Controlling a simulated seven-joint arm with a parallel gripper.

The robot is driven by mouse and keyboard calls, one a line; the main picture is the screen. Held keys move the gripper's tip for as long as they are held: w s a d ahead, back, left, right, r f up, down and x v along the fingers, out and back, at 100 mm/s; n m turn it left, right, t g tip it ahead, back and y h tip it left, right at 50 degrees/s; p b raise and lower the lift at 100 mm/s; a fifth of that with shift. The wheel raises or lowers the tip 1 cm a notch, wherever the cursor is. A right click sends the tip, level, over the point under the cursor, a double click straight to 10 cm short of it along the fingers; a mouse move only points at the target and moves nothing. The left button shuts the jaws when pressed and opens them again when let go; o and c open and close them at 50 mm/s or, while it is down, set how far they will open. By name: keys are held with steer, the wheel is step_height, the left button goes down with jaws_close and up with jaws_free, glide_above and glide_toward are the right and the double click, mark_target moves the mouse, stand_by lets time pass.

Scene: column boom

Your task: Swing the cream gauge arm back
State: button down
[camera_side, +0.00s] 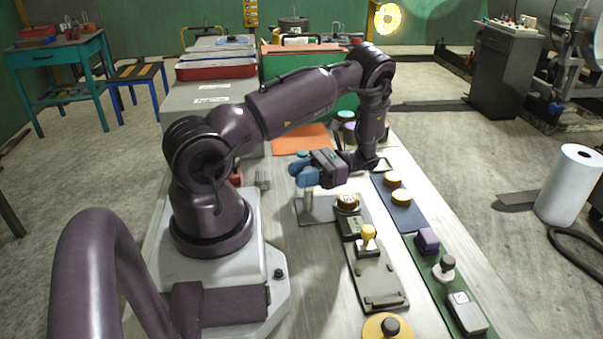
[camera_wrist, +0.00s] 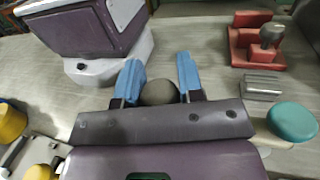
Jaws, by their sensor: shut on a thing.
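My gripper (camera_side: 303,171) has blue fingers and reaches left over a pale metal plate (camera_side: 322,214) in the side view. A short pale post (camera_side: 308,200) stands on the plate just below the fingers. The fingers and wrist hide most of what is under the knob.
A red block fixture (camera_wrist: 257,45), a ribbed grey block (camera_wrist: 261,84) and a teal disc (camera_wrist: 292,121) lie close by.

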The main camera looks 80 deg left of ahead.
stand_by(0.4)
steer(key=c, duration=0.8)
jaws_free()
steer(key=shift+o, duration=0.2)
steer(key=shift+w, duration=0.1)
steer(key=w+a+r, duration=0.1)
steer(key=w+r, duration=0.3)
steer(key=r, duration=0.3)
steer(key=shift+w+a, duration=0.15)
steer(key=shift+w, duration=0.2)
steer(key=shift+r, duration=0.15)
